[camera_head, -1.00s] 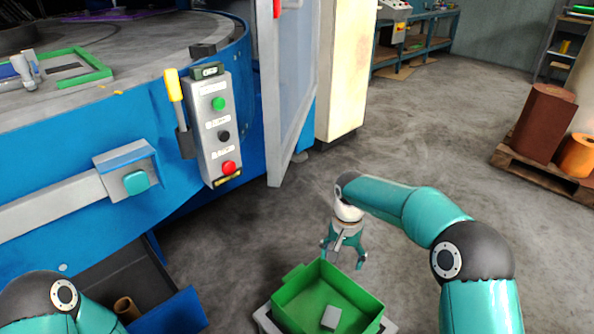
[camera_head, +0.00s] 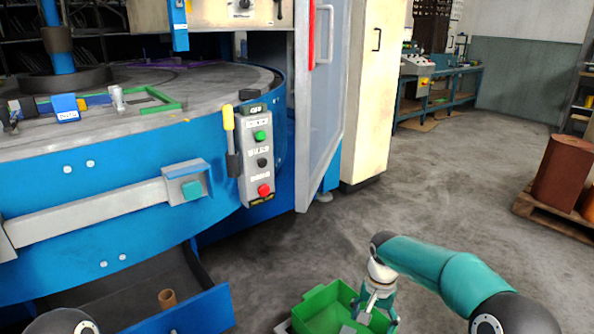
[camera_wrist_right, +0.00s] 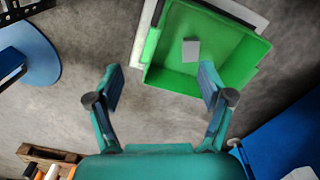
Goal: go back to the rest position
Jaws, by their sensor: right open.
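My right gripper (camera_head: 376,312) is low at the right of the green bin in the head view. In the right wrist view its two fingers (camera_wrist_right: 160,86) are spread wide with nothing between them. The green bin (camera_head: 318,303) is cut off by the bottom edge of the head view. In the right wrist view the bin (camera_wrist_right: 228,58) lies beyond the fingertips, with a small grey block (camera_wrist_right: 191,50) inside. My left gripper is out of view; only a dark joint of my left arm shows at the bottom left.
A blue round-table machine fills the left, with a control box (camera_head: 256,160) and an open door panel (camera_head: 318,120). A blue drawer (camera_head: 195,312) with a brown tube (camera_head: 167,298) sticks out below. A pallet (camera_head: 548,215) with a brown drum stands right. The floor (camera_head: 440,190) between is clear.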

